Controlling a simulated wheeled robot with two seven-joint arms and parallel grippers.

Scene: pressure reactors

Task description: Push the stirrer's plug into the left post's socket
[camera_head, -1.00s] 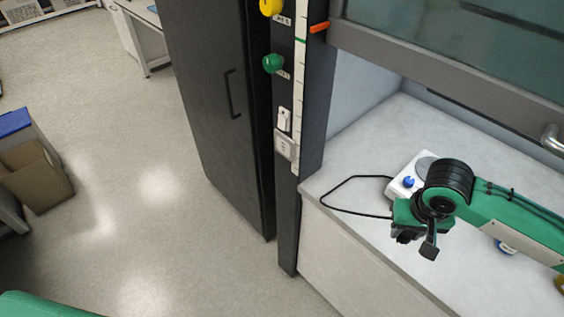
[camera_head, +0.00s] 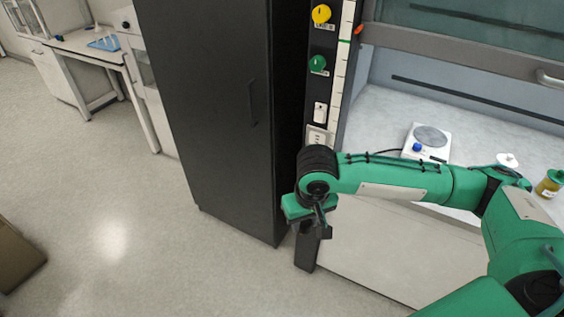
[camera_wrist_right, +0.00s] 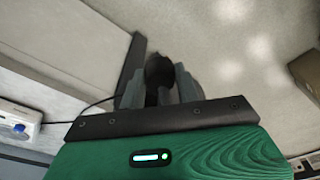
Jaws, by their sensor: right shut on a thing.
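The white stirrer (camera_head: 428,143) with its round grey plate and blue knob stands on the hood's worktop. Its black cord (camera_head: 385,152) runs left and passes behind my right arm. The left post (camera_head: 342,75) carries a pale socket (camera_head: 317,138) below a white switch. My right gripper (camera_head: 314,222) is in front of the post's lower part, below the socket in the picture. In the wrist view it (camera_wrist_right: 158,85) is shut on the dark plug (camera_wrist_right: 158,72), whose cord (camera_wrist_right: 95,104) comes in from the left. The plug's prongs cannot be made out. My left gripper is not in view.
A dark cabinet (camera_head: 215,110) stands left of the post. Yellow (camera_head: 321,14) and green (camera_head: 317,63) knobs sit above the socket. A white-capped container (camera_head: 507,160) and a yellow jar (camera_head: 549,184) stand on the worktop. The floor at left is open.

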